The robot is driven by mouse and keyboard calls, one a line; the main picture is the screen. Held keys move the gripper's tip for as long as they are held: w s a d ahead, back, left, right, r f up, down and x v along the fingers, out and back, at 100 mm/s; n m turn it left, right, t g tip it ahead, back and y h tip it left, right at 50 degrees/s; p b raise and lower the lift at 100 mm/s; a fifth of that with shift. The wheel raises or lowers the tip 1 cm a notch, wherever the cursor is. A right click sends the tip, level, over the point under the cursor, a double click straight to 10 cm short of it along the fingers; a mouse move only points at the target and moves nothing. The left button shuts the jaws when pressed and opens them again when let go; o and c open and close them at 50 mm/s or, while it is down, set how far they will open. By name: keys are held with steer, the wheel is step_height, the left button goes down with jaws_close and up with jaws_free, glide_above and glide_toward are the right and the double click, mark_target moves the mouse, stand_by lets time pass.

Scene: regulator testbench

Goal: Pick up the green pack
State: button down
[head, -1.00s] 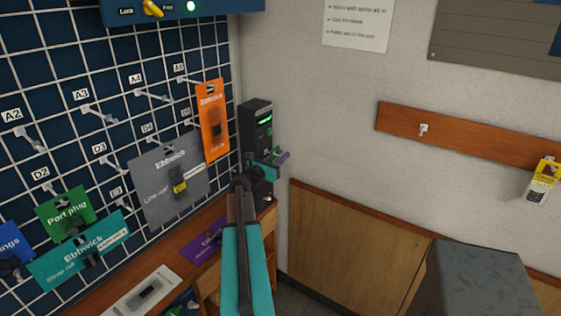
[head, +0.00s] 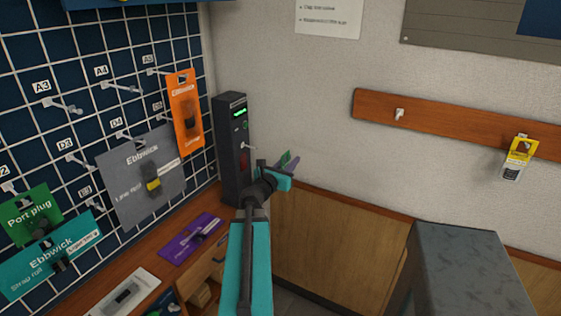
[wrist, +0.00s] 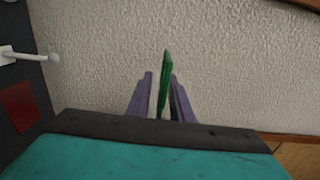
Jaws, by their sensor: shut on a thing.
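My gripper (head: 288,163) is out in front of the wall, to the right of a dark upright unit. In the wrist view its purple fingers (wrist: 160,100) are shut on a thin green pack (wrist: 166,75), seen edge-on and standing up between them. The pack's green edge also shows in the head view (head: 283,159), mostly hidden by the gripper. Its printed face is not visible. Another green pack, marked "Port plug" (head: 28,212), hangs on the grid at left.
The dark unit (head: 232,150) with a green light and a white peg stands close left of my gripper. Grey, teal and orange packs (head: 186,110) hang on the grid. A purple pack (head: 192,238) lies on the wooden bench. A yellow-topped pack (head: 517,160) hangs from the wall rail at right.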

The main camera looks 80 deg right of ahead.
steer(key=shift+s+a, duration=0.25)
steer(key=shift+s, duration=0.4)
steer(key=shift+s+a, duration=0.25)
steer(key=shift+s, duration=0.35)
steer(key=shift+w, duration=0.15)
stand_by(0.5)
